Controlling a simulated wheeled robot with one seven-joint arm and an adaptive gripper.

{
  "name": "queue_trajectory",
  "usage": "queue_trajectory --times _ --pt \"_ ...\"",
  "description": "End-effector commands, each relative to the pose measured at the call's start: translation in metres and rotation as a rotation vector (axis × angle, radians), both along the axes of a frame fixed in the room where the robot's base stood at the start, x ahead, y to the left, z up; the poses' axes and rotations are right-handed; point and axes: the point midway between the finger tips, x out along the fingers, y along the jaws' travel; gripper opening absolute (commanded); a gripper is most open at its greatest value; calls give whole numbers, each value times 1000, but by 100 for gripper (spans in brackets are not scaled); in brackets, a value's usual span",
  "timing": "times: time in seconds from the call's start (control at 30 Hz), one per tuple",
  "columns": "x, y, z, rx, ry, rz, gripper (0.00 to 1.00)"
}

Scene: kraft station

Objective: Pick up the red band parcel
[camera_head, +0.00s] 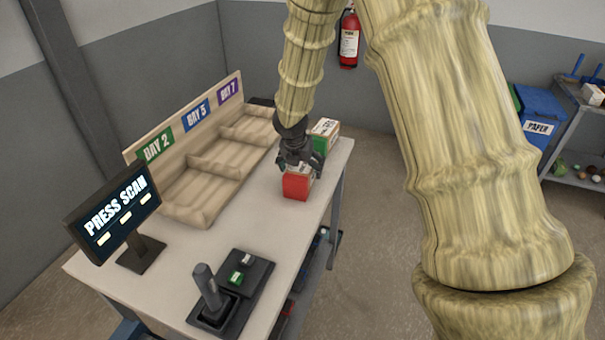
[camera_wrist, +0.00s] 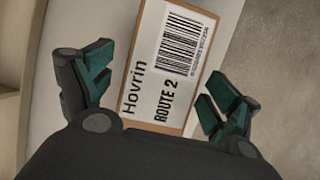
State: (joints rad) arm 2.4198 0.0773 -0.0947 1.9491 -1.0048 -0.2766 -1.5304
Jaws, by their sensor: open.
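The red band parcel (camera_head: 297,187) stands on the table, its red side facing the head camera. My gripper (camera_head: 300,166) is right above it, pointing down, and hides part of its top. In the wrist view a parcel (camera_wrist: 172,75) with a white label lies between the two green-padded fingers of my gripper (camera_wrist: 155,82). The label reads "Hovrin" and "ROUTE 2" beside a barcode. The fingers are spread, with gaps to the parcel on both sides. No red shows in the wrist view.
A green-banded parcel (camera_head: 326,134) stands close behind the gripper. A wooden rack (camera_head: 194,165) with bay signs runs along the table's left. A screen (camera_head: 115,212) reads "PRESS SCAN". A scanner (camera_head: 213,303) and a button pad (camera_head: 246,271) are at the front. The table's right edge is near.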

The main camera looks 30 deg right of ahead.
Motion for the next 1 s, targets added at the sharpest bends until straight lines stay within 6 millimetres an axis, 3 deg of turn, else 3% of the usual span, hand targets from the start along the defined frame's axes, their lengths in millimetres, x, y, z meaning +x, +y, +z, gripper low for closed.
queue_trajectory --times 0.3,0.63,1.0 --pt "0 -1 -3 0 0 -1 89" --pt "0 -1 -3 0 0 -1 29" --pt "1 -2 3 0 -2 -1 29"
